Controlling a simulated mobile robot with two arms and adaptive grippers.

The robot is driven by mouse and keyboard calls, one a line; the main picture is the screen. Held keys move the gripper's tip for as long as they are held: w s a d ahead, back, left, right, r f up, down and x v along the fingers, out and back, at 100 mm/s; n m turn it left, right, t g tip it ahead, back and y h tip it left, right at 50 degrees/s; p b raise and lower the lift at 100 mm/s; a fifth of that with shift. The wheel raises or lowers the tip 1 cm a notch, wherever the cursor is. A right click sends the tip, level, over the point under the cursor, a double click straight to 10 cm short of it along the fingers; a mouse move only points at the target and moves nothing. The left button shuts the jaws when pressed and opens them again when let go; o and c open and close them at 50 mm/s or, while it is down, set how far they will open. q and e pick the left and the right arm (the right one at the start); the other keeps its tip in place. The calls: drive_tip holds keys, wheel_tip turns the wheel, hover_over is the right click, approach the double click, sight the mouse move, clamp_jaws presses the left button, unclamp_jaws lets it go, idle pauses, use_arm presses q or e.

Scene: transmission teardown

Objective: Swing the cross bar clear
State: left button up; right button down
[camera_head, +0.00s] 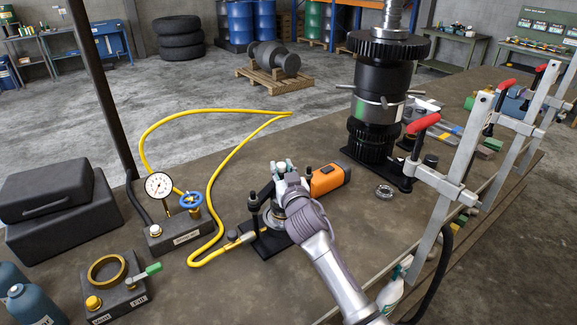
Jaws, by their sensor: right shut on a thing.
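My right gripper (284,180) reaches in from the lower right over a small black fixture on the workbench. It is shut at the cross bar (265,190), a dark bar that slants up from a black post (254,212); the gripper hides much of the bar and the exact contact. A second dark post (308,175) stands on the far side. Under the gripper, a metal ring-shaped part sits on the fixture's black base plate (268,250), partly hidden by my arm. My left gripper is not in view.
An orange box-shaped tool (330,177) lies close behind the gripper. A yellow hose (212,190) loops from the gauge block (172,235) to the fixture. A tall black gear stack (378,100) and red-handled clamps (424,123) stand to the right. Bare bench (215,290) lies in front.

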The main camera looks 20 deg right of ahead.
drive_tip(key=shift+w+a+r+n+y+p, duration=0.1)
drive_tip(key=shift+w+a+n+y+p, duration=0.2)
drive_tip(key=shift+y, duration=0.25)
drive_tip(key=shift+w+a+r+n+y+p, duration=0.1)
drive_tip(key=shift+w+n+y+p, duration=0.1)
drive_tip(key=shift+n+y, duration=0.3)
drive_tip(key=c, duration=0.8)
unclamp_jaws()
drive_tip(key=shift+f, duration=0.15)
drive_tip(key=shift+c, duration=0.2)
drive_tip(key=shift+s, duration=0.15)
drive_tip(key=s+d, duration=0.1)
drive_tip(key=s, duration=1)
drive_tip(key=shift+s, duration=0.35)
drive_tip(key=shift+d, duration=0.1)
